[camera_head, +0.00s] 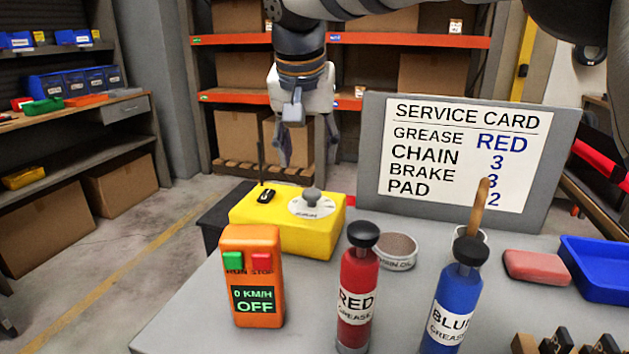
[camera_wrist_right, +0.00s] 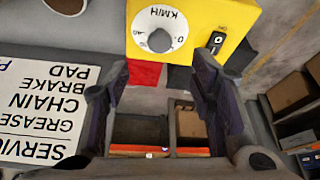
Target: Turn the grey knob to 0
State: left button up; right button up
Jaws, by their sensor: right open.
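The grey knob (camera_head: 312,196) sits on a white dial on top of the yellow box (camera_head: 300,238). In the right wrist view the knob (camera_wrist_right: 159,41) is at the centre of the dial, which carries "KM/H" and a 0 mark; I cannot tell which mark the knob points at. My right gripper (camera_head: 284,150) hangs above and behind the box, fingers pointing down, open and empty. In the right wrist view its two fingers (camera_wrist_right: 162,72) are apart, with the knob beyond their tips and not between them. My left gripper is not in view.
An orange controller (camera_head: 252,312) reads "0 KM/H OFF". A black switch (camera_head: 266,195) is beside the dial. A red grease bottle (camera_head: 357,290), a blue one (camera_head: 457,306), a tin (camera_head: 395,252) and a blue tray (camera_head: 600,268) stand on the table. A service card (camera_head: 465,150) stands behind.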

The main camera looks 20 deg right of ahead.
aim_at(312, 192)
jog(key=x, duration=0.9)
jog(key=shift+w+f, duration=0.1)
jog(key=shift+f, duration=0.15)
jog(key=c, duration=1.1)
